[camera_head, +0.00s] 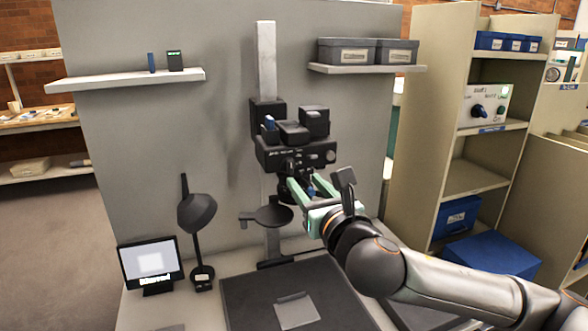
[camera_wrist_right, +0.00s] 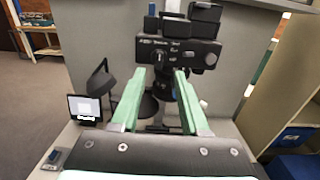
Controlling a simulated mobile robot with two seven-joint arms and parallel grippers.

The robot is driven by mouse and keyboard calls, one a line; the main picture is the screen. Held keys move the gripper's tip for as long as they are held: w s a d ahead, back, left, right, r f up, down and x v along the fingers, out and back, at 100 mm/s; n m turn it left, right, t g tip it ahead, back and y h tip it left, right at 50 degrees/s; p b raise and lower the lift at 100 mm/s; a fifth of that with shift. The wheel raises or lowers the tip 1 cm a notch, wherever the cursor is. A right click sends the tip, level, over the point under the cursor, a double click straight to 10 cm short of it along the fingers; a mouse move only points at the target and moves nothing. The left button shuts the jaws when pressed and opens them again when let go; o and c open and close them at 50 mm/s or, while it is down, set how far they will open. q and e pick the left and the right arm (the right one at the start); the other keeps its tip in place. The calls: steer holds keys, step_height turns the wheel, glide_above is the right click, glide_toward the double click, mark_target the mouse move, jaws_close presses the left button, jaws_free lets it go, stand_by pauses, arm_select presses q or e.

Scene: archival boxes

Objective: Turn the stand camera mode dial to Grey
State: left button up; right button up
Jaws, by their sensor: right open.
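The black stand camera (camera_head: 278,154) is mounted on a grey vertical column, with small white lettering across its front face. It also shows in the wrist view (camera_wrist_right: 208,53). The mode dial (camera_wrist_right: 159,57) is a small dark knob below the lettering, left of the camera front's middle. The lettering is too small to read surely, so the dial's setting cannot be told. My right gripper (camera_head: 302,183) is open, its two green fingers pointing at the camera front. In the wrist view the fingertips (camera_wrist_right: 160,73) lie either side of the dial; contact cannot be told.
A lens ring hangs below the camera, close to the fingers. A black lamp (camera_head: 197,212) and a small monitor (camera_head: 151,262) stand left on the table. A grey card (camera_head: 297,311) lies on the dark baseboard (camera_head: 248,300). Shelving (camera_head: 426,120) stands at right.

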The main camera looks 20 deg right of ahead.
mark_target(292, 167)
steer(key=w, duration=0.7)
steer(key=shift+w+a, duration=0.2)
steer(key=shift+w, duration=0.15)
jaws_close()
